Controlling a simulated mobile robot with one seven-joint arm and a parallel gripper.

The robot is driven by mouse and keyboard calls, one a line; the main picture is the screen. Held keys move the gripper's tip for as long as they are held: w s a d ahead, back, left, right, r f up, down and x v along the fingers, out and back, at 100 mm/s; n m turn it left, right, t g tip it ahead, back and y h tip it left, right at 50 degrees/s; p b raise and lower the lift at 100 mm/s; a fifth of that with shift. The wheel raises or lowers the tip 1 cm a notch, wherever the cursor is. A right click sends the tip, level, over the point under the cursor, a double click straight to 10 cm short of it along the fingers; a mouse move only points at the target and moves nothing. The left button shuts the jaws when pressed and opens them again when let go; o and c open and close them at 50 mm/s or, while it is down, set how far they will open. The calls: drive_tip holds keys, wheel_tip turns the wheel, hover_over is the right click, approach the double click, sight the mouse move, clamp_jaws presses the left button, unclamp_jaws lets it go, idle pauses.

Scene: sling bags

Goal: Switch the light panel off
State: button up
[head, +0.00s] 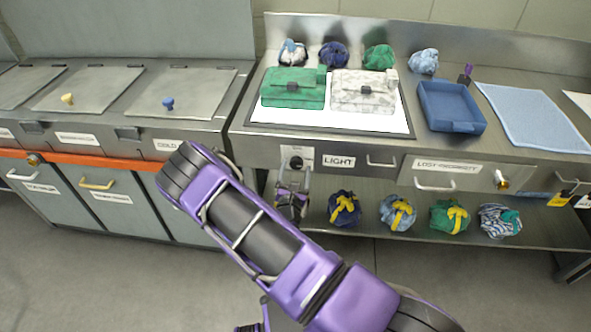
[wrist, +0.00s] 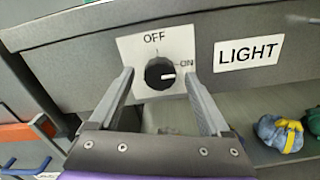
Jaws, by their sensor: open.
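A round black knob (wrist: 159,73) sits on a white plate (wrist: 142,50) marked OFF at the top and ON at the right. Its white mark points right, toward ON. The LIGHT label (wrist: 248,53) is right of it; it also shows in the head view (head: 339,161). My gripper (wrist: 160,84) is open, its fingers on either side of the knob; I cannot tell whether they touch it. In the head view my gripper (head: 292,195) is in front of the counter, below the knob plate (head: 297,152). The light panel (head: 330,121) glows white under a green bag (head: 293,88) and a pale patterned bag (head: 362,91).
Several bundled bags lie on the lower shelf, including a dark blue one (head: 344,208) close right of my gripper. A drawer handle (head: 381,162) juts out right of the label. A blue tray (head: 450,108) and a blue cloth (head: 535,115) lie on the counter.

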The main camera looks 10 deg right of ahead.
drive_tip(key=shift+w, duration=0.25)
clamp_jaws()
idle(0.3)
